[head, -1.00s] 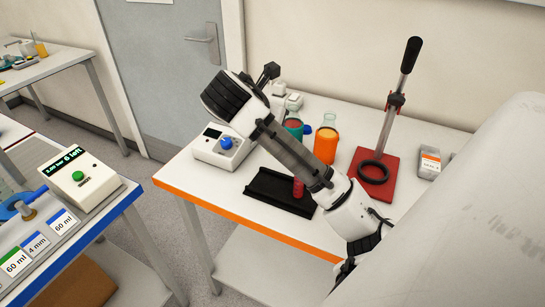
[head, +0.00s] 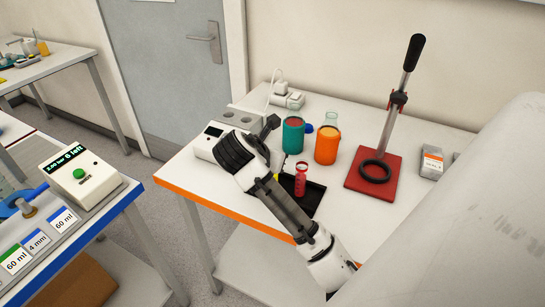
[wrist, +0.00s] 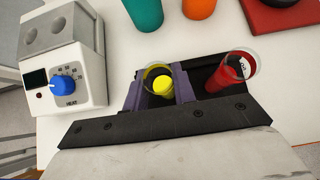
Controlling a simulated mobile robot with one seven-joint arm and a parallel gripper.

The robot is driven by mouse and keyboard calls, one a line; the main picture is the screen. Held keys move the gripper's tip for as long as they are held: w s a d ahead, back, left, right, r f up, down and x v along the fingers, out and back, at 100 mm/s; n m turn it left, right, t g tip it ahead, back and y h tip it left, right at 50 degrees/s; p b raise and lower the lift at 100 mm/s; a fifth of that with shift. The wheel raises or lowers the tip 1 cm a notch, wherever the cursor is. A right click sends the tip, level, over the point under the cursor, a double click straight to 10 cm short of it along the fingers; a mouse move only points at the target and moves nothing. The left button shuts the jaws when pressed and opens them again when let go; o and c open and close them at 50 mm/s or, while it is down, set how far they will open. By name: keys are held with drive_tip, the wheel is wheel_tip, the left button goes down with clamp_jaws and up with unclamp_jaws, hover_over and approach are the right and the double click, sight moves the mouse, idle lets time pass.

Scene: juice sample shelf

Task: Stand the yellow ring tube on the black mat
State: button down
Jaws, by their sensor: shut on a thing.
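My gripper (wrist: 159,93) is shut on the yellow ring tube (wrist: 162,84), a clear tube with yellow inside, held between its two purple fingers. In the head view my arm hides nearly all of this tube. The black mat (head: 314,199) lies near the table's front edge, partly covered by my arm. It also shows between and behind the tubes in the wrist view (wrist: 202,76). The held tube is over or at the mat's left part; I cannot tell whether its base touches. A red tube (head: 301,180) stands upright on the mat, right of my gripper.
A teal beaker (head: 292,136) and an orange beaker (head: 326,147) stand behind the mat. A red-based lever stand (head: 373,176) is at the right. A white heater with a blue knob (wrist: 64,80) is close on the left.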

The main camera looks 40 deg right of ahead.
drive_tip(key=shift+f, duration=0.15)
drive_tip(key=c, duration=1.1)
unclamp_jaws()
drive_tip(key=shift+c, duration=0.2)
drive_tip(key=shift+r, duration=0.2)
drive_tip(key=shift+a+r, duration=0.1)
drive_tip(key=shift+a, duration=0.1)
drive_tip(key=p+v, duration=0.2)
drive_tip(key=v, duration=0.9)
drive_tip(key=shift+s+r+p, duration=0.15)
drive_tip(key=shift+r+p, duration=0.05)
drive_tip(key=shift+p, duration=0.2)
drive_tip(key=shift+a, duration=0.15)
